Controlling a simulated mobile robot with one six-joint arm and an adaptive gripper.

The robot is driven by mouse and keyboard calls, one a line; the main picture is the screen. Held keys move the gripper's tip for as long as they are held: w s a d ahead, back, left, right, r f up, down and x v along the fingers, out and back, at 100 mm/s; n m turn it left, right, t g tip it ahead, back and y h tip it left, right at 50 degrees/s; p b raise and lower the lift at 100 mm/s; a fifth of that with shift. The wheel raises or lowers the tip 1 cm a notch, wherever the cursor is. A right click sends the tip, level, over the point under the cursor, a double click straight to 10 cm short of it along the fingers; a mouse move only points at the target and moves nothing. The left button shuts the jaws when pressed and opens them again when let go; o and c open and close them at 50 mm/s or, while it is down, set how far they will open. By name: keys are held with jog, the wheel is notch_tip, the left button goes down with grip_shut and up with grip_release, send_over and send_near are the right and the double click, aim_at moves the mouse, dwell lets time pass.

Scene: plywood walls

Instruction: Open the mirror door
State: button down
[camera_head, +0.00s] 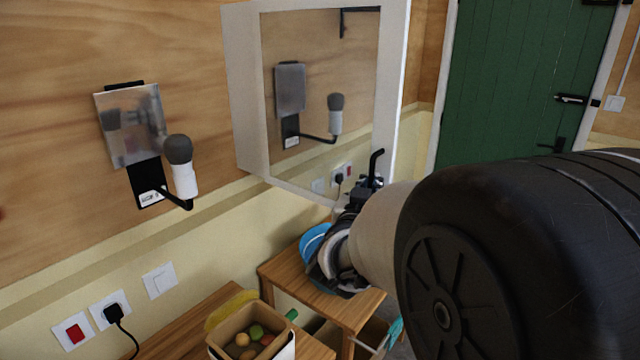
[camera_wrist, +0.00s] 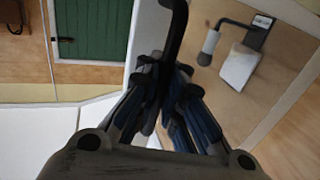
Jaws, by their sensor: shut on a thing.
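The mirror door (camera_head: 330,110) is the white-framed front of a wall cabinet in the head view. It reflects the wall lamp and sockets. I cannot tell whether it stands ajar. A black hooked handle (camera_head: 376,161) is at its lower right corner; it also shows in the wrist view (camera_wrist: 175,28). My gripper (camera_head: 366,188) is at that corner. In the wrist view my gripper's fingers (camera_wrist: 167,80) are closed around the lower part of the handle, which they hide. The mirror face (camera_wrist: 265,95) fills the right of the wrist view.
A wall lamp (camera_head: 183,175) and a metal plate (camera_head: 130,122) are left of the cabinet. Below are a wooden table (camera_head: 270,272) with a blue bowl (camera_head: 312,242) and a box of fruit (camera_head: 225,338). A green door (camera_head: 520,75) is at the back right.

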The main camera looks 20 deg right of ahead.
jog(key=c, duration=1.9)
grip_release()
jog(key=shift+s+d, duration=0.15)
jog(key=shift+s, duration=0.05)
jog(key=shift+o, duration=0.9)
jog(key=shift+w, duration=0.1)
jog(key=v, duration=1.2)
